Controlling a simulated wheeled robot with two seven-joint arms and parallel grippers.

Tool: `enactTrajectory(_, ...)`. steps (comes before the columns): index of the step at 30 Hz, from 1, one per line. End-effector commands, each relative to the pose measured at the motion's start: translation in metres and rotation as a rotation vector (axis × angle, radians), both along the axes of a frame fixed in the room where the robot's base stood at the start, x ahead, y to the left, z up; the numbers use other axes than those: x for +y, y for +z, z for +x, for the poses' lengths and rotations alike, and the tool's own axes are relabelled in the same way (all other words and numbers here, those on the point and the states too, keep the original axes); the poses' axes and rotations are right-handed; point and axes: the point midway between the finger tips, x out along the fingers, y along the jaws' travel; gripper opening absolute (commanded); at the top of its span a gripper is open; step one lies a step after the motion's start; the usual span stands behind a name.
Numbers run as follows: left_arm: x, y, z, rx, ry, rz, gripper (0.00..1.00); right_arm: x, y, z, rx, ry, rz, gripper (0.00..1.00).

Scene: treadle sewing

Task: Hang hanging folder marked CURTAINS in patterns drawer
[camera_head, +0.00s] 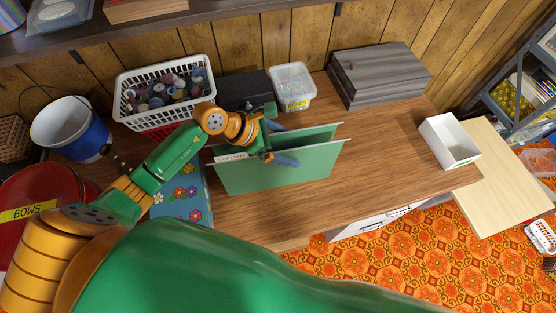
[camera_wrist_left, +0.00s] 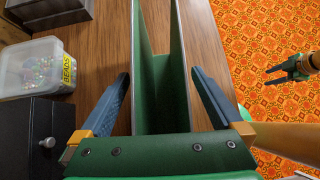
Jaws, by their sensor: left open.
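The green hanging folder (camera_head: 285,168) stands upright on the wooden table, its two sides spread apart and metal rails along the top. A white tab with small lettering, which seems to read CURTAINS, sits at its left end. My left gripper (camera_head: 283,144) is open over the folder. In the left wrist view its fingers (camera_wrist_left: 160,80) lie on either side of the folder (camera_wrist_left: 176,85), with gaps. A white drawer front with a handle (camera_head: 385,217) shows below the table's front edge; its inside is hidden. My right gripper (camera_wrist_left: 288,70) is small at the right of the wrist view.
A basket of spools (camera_head: 160,92), a clear BEADS tub (camera_head: 292,87), a dark box (camera_head: 243,90) and a grey wooden box (camera_head: 380,75) line the back. A white open box (camera_head: 449,141) is at the right. A flowered box (camera_head: 181,195) stands left of the folder. Table right of the folder is clear.

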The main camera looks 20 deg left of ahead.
Motion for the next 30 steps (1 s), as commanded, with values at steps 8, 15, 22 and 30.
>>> enactTrajectory(8, 0.0, 0.0, 0.0, 0.0, 0.0, 0.0, 0.59, -0.001, -0.001, 0.0, -0.001, 0.0, -0.001, 0.5)
enactTrajectory(15, 0.0, 0.0, 0.0, 0.0, 0.0, 0.0, 0.0, -0.001, -0.001, 0.001, -0.002, 0.001, -0.001, 0.5)
enactTrajectory(22, 0.001, 0.0, 0.0, -0.001, 0.001, -0.001, 0.0, 0.0, -0.001, 0.001, -0.003, 0.0, 0.0, 0.5)
enactTrajectory(30, 0.001, 0.018, 0.001, -0.008, -0.001, 0.0, 0.0, 0.0, -0.015, 0.002, -0.003, 0.0, 0.0, 0.5)
